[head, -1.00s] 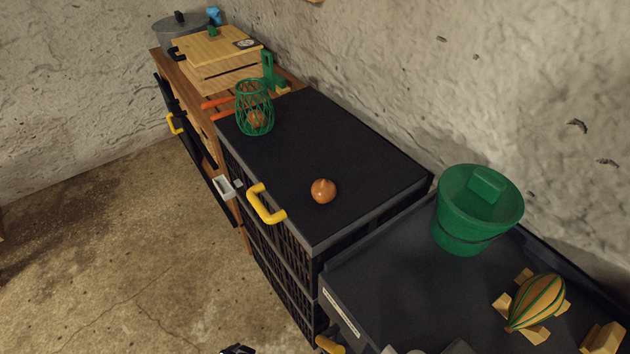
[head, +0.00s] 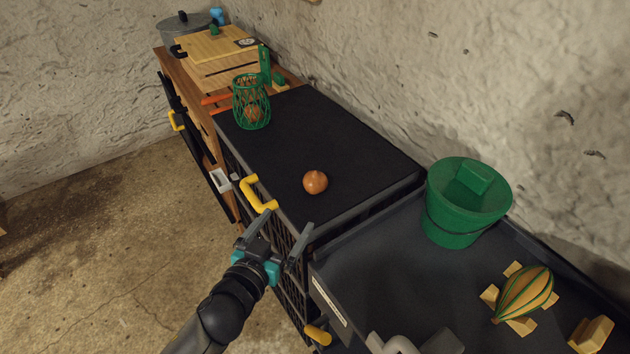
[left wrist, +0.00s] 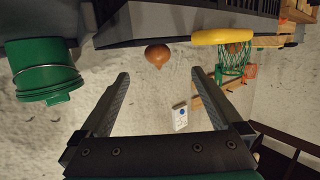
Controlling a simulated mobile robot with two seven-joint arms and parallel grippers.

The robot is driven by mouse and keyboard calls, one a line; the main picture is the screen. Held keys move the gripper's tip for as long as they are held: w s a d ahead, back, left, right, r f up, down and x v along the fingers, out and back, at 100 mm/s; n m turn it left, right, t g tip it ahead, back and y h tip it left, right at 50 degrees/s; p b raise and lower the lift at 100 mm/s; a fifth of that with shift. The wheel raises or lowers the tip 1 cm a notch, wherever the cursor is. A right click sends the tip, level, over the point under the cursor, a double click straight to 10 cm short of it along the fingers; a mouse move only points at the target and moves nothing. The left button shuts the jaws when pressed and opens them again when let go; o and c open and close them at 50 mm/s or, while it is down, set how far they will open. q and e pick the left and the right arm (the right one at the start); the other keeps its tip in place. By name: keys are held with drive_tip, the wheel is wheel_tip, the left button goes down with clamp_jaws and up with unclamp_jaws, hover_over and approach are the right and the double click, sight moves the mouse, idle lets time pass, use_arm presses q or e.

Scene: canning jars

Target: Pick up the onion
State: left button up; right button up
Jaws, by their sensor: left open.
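A brown onion (head: 315,182) sits alone on the black top of the cabinet (head: 335,145), near its front edge. My left gripper (head: 279,238) is open and empty in front of the cabinet, below and to the left of the onion in the head view. In the left wrist view the onion (left wrist: 158,55) shows beyond the gap between the open fingers (left wrist: 158,80), apart from them, partly cut off by the cabinet edge. My right gripper is not in view.
A yellow handle (head: 258,196) sticks out between my gripper and the cabinet. A green wire basket (head: 252,104) with an onion-like thing inside stands farther back.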

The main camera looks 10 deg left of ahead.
sight(315, 181)
use_arm(q)
drive_tip(key=x, duration=0.3)
drive_tip(key=b+x, duration=0.1)
drive_tip(key=x, duration=0.6)
drive_tip(key=shift+d, duration=0.25)
drive_tip(key=shift+r+b+x, duration=0.2)
drive_tip(key=shift+b+x, duration=0.05)
drive_tip(key=shift+x, duration=0.65)
drive_tip(key=shift+r+b+x, duration=0.15)
drive_tip(key=shift+b+x, duration=0.05)
drive_tip(key=shift+x, duration=0.65)
drive_tip(key=shift+r+b+x, duration=0.2)
drive_tip(key=shift+b+x, duration=0.05)
drive_tip(key=shift+x, duration=0.65)
drive_tip(key=shift+w, duration=0.1)
drive_tip(key=c, duration=1)
drive_tip(key=shift+r, duration=0.1)
